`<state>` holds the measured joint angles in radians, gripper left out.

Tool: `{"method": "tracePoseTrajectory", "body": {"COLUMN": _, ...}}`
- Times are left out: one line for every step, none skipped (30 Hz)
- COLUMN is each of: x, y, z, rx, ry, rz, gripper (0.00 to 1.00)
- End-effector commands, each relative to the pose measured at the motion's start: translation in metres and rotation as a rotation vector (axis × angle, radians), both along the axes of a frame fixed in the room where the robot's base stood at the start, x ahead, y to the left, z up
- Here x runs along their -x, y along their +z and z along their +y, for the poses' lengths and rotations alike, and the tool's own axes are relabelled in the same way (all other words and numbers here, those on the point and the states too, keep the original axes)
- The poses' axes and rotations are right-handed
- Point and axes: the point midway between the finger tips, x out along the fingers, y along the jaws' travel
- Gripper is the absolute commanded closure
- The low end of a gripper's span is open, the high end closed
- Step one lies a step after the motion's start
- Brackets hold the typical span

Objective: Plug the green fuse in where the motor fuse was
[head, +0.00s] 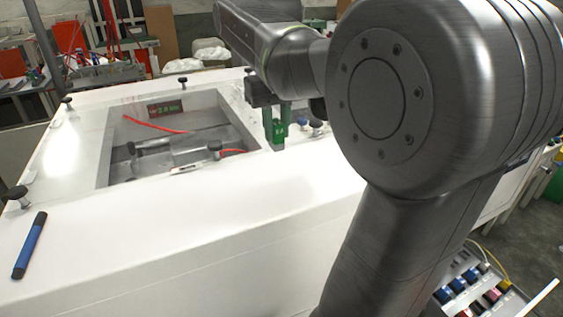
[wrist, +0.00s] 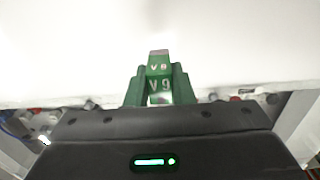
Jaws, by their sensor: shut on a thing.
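My gripper (head: 276,125) has green fingers and is over the white box top, just right of the box's opening. It is shut on the green fuse (wrist: 158,90), a green block marked V9 that shows between the fingers in the wrist view. In the head view the fuse's lower end (head: 278,146) seems to stick out below the fingers. At the lower right of the head view is a grey panel (head: 462,268) with rows of blue, red and black blocks, partly hidden by my arm. I cannot tell which place was the motor fuse's.
A blue marker (head: 30,245) lies at the left. A yellow cable (head: 490,255) runs by the panel.

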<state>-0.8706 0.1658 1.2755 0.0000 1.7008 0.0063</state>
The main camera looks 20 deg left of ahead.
Motion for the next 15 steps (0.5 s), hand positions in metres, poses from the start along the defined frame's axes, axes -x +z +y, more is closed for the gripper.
{"method": "tracePoseTrajectory", "body": {"x": 0.001, "y": -0.01, "z": -0.001, "rx": 0.003, "ry": 0.0, "rz": 0.003, "gripper": 1.0}}
{"method": "tracePoseTrajectory", "body": {"x": 0.001, "y": -0.016, "z": -0.001, "rx": 0.003, "ry": 0.0, "rz": 0.003, "gripper": 1.0}}
{"method": "tracePoseTrajectory", "body": {"x": 0.001, "y": -0.023, "z": -0.001, "rx": 0.003, "ry": 0.0, "rz": 0.003, "gripper": 1.0}}
{"method": "tracePoseTrajectory", "body": {"x": 0.0, "y": -0.027, "z": -0.001, "rx": 0.002, "ry": 0.0, "rz": 0.002, "gripper": 1.0}}
{"method": "tracePoseTrajectory", "body": {"x": 0.0, "y": -0.031, "z": -0.001, "rx": 0.002, "ry": 0.0, "rz": 0.001, "gripper": 1.0}}
{"method": "tracePoseTrajectory", "body": {"x": 0.0, "y": -0.035, "z": -0.001, "rx": 0.002, "ry": 0.0, "rz": 0.001, "gripper": 1.0}}
{"method": "tracePoseTrajectory", "body": {"x": 0.0, "y": -0.037, "z": 0.0, "rx": 0.001, "ry": 0.0, "rz": 0.001, "gripper": 1.0}}
{"method": "tracePoseTrajectory", "body": {"x": 0.0, "y": -0.039, "z": 0.0, "rx": 0.001, "ry": 0.0, "rz": 0.001, "gripper": 1.0}}
{"method": "tracePoseTrajectory", "body": {"x": 0.0, "y": -0.043, "z": 0.0, "rx": 0.002, "ry": 0.0, "rz": 0.001, "gripper": 1.0}}
{"method": "tracePoseTrajectory", "body": {"x": 0.0, "y": -0.047, "z": 0.0, "rx": 0.002, "ry": 0.0, "rz": 0.001, "gripper": 1.0}}
{"method": "tracePoseTrajectory", "body": {"x": 0.0, "y": -0.052, "z": -0.001, "rx": 0.002, "ry": 0.0, "rz": 0.002, "gripper": 1.0}}
{"method": "tracePoseTrajectory", "body": {"x": 0.001, "y": -0.058, "z": -0.001, "rx": 0.002, "ry": 0.0, "rz": 0.002, "gripper": 1.0}}
{"method": "tracePoseTrajectory", "body": {"x": 0.0, "y": -0.063, "z": -0.001, "rx": 0.003, "ry": 0.0, "rz": 0.003, "gripper": 1.0}}
{"method": "tracePoseTrajectory", "body": {"x": 0.0, "y": -0.067, "z": -0.001, "rx": 0.003, "ry": 0.0, "rz": 0.003, "gripper": 1.0}}
{"method": "tracePoseTrajectory", "body": {"x": 0.0, "y": -0.073, "z": -0.001, "rx": 0.002, "ry": 0.0, "rz": 0.002, "gripper": 1.0}}
